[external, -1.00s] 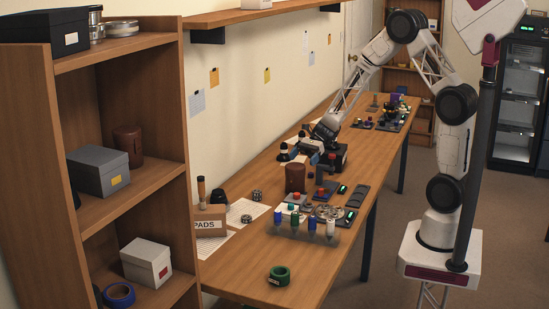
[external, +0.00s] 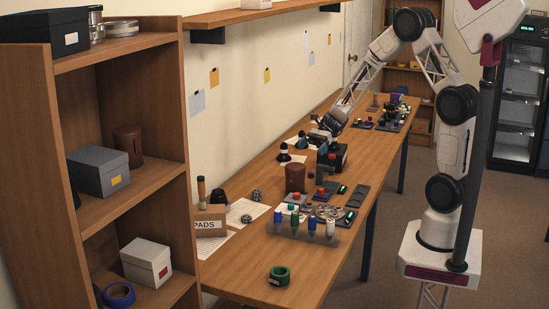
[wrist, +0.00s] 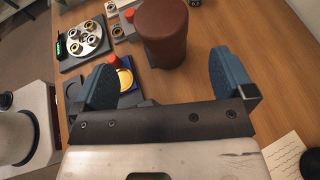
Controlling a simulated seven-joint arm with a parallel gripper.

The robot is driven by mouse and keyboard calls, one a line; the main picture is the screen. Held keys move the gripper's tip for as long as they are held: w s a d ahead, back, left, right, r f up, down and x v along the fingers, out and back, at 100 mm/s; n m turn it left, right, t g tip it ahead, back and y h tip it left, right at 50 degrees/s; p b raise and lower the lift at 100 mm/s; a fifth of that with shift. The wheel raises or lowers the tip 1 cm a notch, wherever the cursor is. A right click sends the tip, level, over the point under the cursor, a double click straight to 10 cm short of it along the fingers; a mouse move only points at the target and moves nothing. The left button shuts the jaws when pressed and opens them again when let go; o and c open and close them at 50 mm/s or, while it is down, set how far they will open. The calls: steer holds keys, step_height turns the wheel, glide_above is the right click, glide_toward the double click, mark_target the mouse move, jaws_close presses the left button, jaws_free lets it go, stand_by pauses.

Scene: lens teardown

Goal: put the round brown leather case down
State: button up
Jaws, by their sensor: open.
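The round brown leather case (external: 295,178) stands upright on the wooden bench. The wrist view shows the same case (wrist: 162,35) beyond my fingertips, apart from both. My gripper (wrist: 165,62) is open and empty, with its two blue fingers spread wide. In the external view, my gripper (external: 322,137) is above and behind the case, with its fingers partly hard to make out. A similar brown round case (external: 128,146) stands on the middle shelf at the left.
A tray with a red knob and a yellow disc (wrist: 125,78) lies beside the case. Tools and small parts crowd the bench around it, with a bottle rack (external: 308,228) in front. The bench near the green tape roll (external: 279,275) is mostly clear.

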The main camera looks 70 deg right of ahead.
steer(key=shift+a+r, duration=0.1)
stand_by(0.3)
steer(key=s+a+r+n+h, duration=0.3)
steer(key=s+n, duration=0.4)
steer(key=s, duration=0.3)
steer(key=s+a+r+n+h, duration=0.3)
steer(key=s+r+n+h, duration=0.3)
steer(key=s, duration=0.4)
steer(key=s+a+r+n+g+h, duration=0.1)
steer(key=s+a+r+n+h, duration=0.1)
steer(key=s+r+n+h, duration=0.2)
steer(key=s+r+n, duration=0.3)
steer(key=s, duration=0.4)
steer(key=shift+a+r+n, duration=0.4)
